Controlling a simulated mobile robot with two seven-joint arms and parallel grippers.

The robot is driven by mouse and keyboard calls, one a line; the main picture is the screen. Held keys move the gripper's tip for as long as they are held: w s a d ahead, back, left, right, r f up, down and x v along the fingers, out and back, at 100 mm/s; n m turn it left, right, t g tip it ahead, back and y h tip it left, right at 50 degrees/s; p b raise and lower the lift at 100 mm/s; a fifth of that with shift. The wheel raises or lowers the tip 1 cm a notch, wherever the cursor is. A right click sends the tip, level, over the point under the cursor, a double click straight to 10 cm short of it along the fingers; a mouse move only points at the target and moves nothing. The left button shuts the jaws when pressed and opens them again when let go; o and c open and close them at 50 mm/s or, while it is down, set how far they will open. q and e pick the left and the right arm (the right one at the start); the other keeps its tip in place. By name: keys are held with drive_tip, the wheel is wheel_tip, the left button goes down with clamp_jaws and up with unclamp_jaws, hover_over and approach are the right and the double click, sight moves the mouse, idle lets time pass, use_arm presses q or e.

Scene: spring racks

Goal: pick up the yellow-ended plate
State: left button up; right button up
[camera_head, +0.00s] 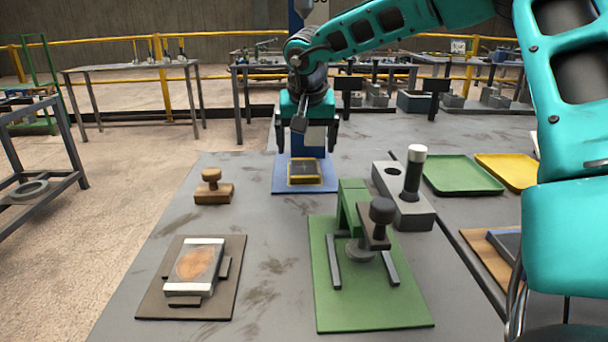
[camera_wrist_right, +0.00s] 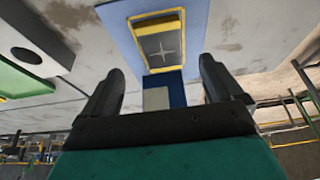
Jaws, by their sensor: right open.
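The yellow-ended plate (camera_head: 305,172) lies on a blue base (camera_head: 283,188) at the far end of the bench. It also shows in the right wrist view (camera_wrist_right: 160,44), dark grey with a pale star mark and yellow edges. My right gripper (camera_head: 306,147) points down above and around the far side of the plate, open and empty. In the right wrist view its two fingers (camera_wrist_right: 161,72) stand wide apart with the plate beyond them. I cannot tell the exact height of the fingertips above the plate. My left gripper is not in view.
A wooden stamp (camera_head: 213,190) stands left of the blue base. A white-ended plate (camera_head: 196,270) lies on a brown board nearer. A green press fixture (camera_head: 330,290), a grey block with a black-handled tool (camera_head: 408,205), and green (camera_head: 462,175) and yellow (camera_head: 510,170) trays are to the right.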

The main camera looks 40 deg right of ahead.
sight(304, 168)
drive_tip(key=b+x, duration=0.1)
drive_tip(key=x, duration=0.5)
drive_tip(key=shift+w+f+b, duration=0.3)
drive_tip(key=shift+f, duration=0.05)
drive_tip(key=c, duration=1.6)
drive_tip(key=shift+r, duration=0.15)
clamp_jaws()
